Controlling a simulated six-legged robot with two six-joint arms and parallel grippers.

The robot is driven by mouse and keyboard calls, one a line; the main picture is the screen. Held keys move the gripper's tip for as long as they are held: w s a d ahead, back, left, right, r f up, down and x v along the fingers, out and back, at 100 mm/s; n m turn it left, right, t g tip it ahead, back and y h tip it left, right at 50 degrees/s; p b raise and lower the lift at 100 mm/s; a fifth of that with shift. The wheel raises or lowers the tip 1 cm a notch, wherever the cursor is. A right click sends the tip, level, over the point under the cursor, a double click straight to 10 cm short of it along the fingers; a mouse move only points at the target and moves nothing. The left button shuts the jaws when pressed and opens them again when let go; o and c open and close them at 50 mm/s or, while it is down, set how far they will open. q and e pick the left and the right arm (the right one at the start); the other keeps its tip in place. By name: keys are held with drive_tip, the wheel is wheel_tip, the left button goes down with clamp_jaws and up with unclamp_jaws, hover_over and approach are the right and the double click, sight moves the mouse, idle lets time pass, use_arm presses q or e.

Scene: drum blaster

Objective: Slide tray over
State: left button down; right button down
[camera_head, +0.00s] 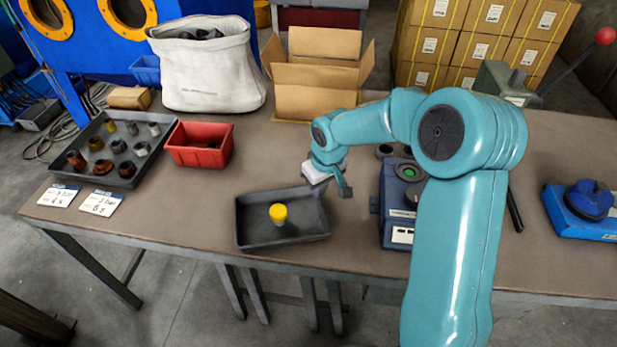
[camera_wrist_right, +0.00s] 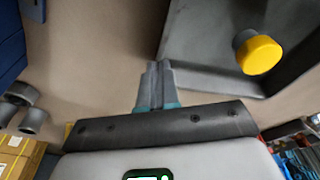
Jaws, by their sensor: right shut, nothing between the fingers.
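A dark grey tray (camera_head: 250,232) lies on the brown workbench near its front edge. A yellow-topped piece (camera_head: 278,213) stands inside it. In the right wrist view the tray (camera_wrist_right: 190,75) is at the upper right with the yellow piece (camera_wrist_right: 258,55) in it. My right gripper (camera_head: 318,188) is at the tray's far right corner. In the right wrist view its fingers (camera_wrist_right: 157,68) are shut together and empty, beside the outside of the tray wall. I cannot tell whether they touch it. My left gripper is not in view.
A blue device (camera_head: 398,205) stands right of the tray. A red bin (camera_head: 198,146) and a larger tray of several small parts (camera_head: 88,180) are at the left. An open cardboard box (camera_head: 315,100) stands behind. The bench left of the dark tray is clear.

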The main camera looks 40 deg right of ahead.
drive_tip(key=shift+s+a+f, duration=0.1)
drive_tip(key=shift+s+f, duration=0.25)
drive_tip(key=shift+f, duration=0.15)
drive_tip(key=shift+w+r+p, duration=0.2)
drive_tip(key=shift+r+p, duration=0.25)
drive_tip(key=shift+r, duration=0.15)
drive_tip(key=shift+w+r, duration=0.1)
drive_tip(key=s, duration=0.4)
drive_tip(key=s+b, duration=0.1)
drive_tip(key=s, duration=0.3)
drive_tip(key=s+a, duration=0.1)
drive_tip(key=s, duration=0.3)
drive_tip(key=shift+a+r, duration=0.1)
drive_tip(key=shift+r, duration=0.1)
drive_tip(key=shift+s, duration=0.1)
